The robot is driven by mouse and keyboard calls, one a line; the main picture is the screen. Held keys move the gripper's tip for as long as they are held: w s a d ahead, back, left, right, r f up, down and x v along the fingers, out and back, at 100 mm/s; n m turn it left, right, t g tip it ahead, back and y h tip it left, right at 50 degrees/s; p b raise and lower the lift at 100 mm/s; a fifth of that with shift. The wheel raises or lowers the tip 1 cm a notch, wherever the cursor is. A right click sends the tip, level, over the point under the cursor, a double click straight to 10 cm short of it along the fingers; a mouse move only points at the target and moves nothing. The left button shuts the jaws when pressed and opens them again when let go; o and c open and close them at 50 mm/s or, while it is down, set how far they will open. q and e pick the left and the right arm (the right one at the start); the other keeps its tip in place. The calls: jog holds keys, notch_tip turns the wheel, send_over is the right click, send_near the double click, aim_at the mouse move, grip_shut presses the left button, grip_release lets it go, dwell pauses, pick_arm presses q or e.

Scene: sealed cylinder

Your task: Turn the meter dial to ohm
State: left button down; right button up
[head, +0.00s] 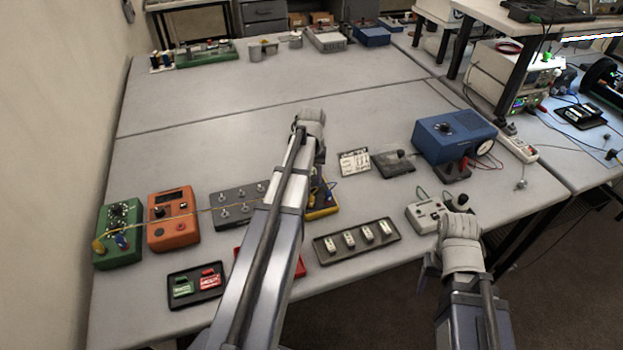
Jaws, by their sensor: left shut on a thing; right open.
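An orange box (173,219) with a dark screen and a dial (158,212) stands at the left of the table; it looks like a meter. The dial's marking is too small to read. A yellow-edged device (322,211) is mostly hidden under my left arm (272,230), so I cannot tell what it carries. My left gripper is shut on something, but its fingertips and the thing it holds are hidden. My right gripper is open at the right front edge, near a pale box (425,214); its fingertips are not clear, and my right arm (466,300) covers that area.
A green box (118,245), a board of switches (238,204), a black tray of white modules (357,240) and a tray with green and red blocks (195,285) surround the arms. A blue box (453,137) stands at right. The table's middle back is clear.

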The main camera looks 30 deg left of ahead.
aim_at(312, 182)
pick_arm(q)
jog(key=m, duration=0.5)
jog(key=shift+d, duration=0.1)
jog(key=shift+m, duration=0.3)
dwell(0.4)
jog(key=c, duration=0.5)
grip_release()
notch_tip(312, 182, up, 8)
jog(key=p, duration=0.8)
jog(key=shift+f, duration=0.15)
